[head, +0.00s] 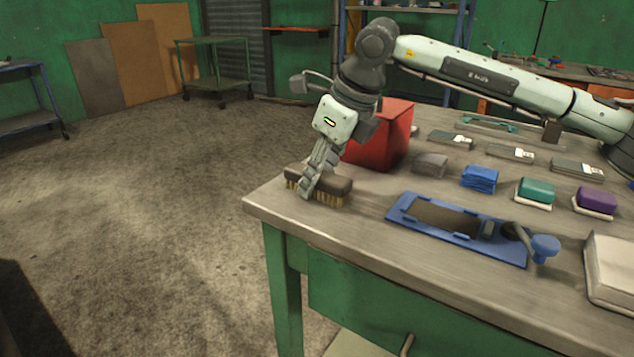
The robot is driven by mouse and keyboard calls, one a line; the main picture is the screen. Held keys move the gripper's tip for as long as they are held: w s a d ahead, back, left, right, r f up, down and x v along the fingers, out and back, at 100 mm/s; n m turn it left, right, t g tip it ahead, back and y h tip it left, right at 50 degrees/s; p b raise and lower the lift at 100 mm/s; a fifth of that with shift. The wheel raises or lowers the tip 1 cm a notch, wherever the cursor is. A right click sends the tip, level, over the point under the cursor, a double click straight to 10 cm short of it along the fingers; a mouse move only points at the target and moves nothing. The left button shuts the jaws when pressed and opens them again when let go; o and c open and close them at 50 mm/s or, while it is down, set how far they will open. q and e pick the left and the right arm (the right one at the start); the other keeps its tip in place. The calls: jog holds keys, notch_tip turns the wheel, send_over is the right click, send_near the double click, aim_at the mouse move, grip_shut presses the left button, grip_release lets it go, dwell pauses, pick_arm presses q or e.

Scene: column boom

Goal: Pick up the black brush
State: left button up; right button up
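The black brush (335,184) has a dark back and tan bristles. It lies near the left corner of the workbench (385,235), bristles down. My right gripper (311,182) comes down over the brush from above. One finger passes in front of the brush's near side and hides part of it. The other finger is mostly hidden behind, so I cannot tell whether the fingers press on the brush. No gap shows clearly between the brush and the bench top. My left gripper is not in view.
A red box (385,135) stands close behind the brush. A blue tray-like frame (405,208) lies to its right. The bench's left edge is close to the brush.

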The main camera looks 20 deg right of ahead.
aim_at(304, 171)
grip_shut()
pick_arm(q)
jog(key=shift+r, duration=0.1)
pick_arm(e)
jog(key=shift+r, duration=0.15)
jog(key=shift+r+p, duration=0.4)
jog(key=shift+p, duration=0.2)
jog(key=r, duration=0.2)
jog(key=a+r+b, duration=0.1)
jog(key=r, duration=0.1)
jog(key=shift+s, duration=0.2)
pick_arm(q)
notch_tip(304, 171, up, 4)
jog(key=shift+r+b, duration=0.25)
jog(key=shift+b, duration=0.25)
pick_arm(e)
jog(key=s+a+r, duration=0.6)
jog(key=s+a, duration=0.1)
jog(key=a, duration=0.1)
jog(key=shift+r, duration=0.25)
jog(key=shift+a, duration=0.1)
